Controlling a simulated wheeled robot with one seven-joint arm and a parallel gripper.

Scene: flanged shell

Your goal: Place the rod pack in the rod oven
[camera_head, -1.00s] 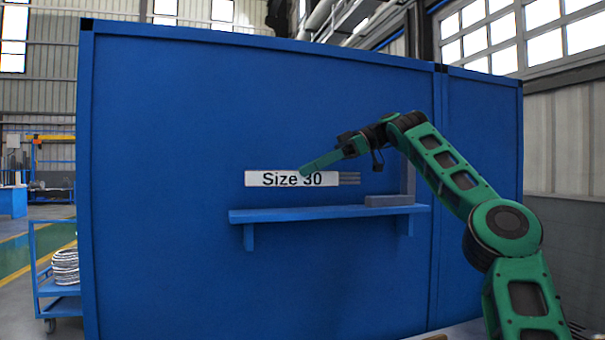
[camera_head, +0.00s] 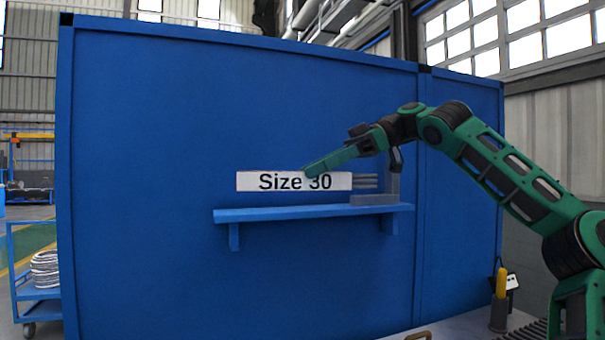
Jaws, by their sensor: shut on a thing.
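My gripper (camera_head: 360,139) is at the end of my green arm, in front of the blue wall. It is shut on a long, flat green piece (camera_head: 330,161), which looks like the rod pack. The pack points left and slightly down, overlapping the top right of the "Size 30" sign (camera_head: 275,181). It appears above the shelf in the picture; its distance from the wall is hard to judge. I cannot identify the rod oven for sure. A grey upright holder with a yellow top (camera_head: 499,286) stands at the lower right, beside my arm.
A blue shelf (camera_head: 290,214) juts from the blue wall (camera_head: 160,150). A grey stand (camera_head: 374,200) with several horizontal bars sits on its right end. A pale worktop (camera_head: 465,327) shows at the bottom right. A blue cart (camera_head: 35,294) with coiled wire stands at the left.

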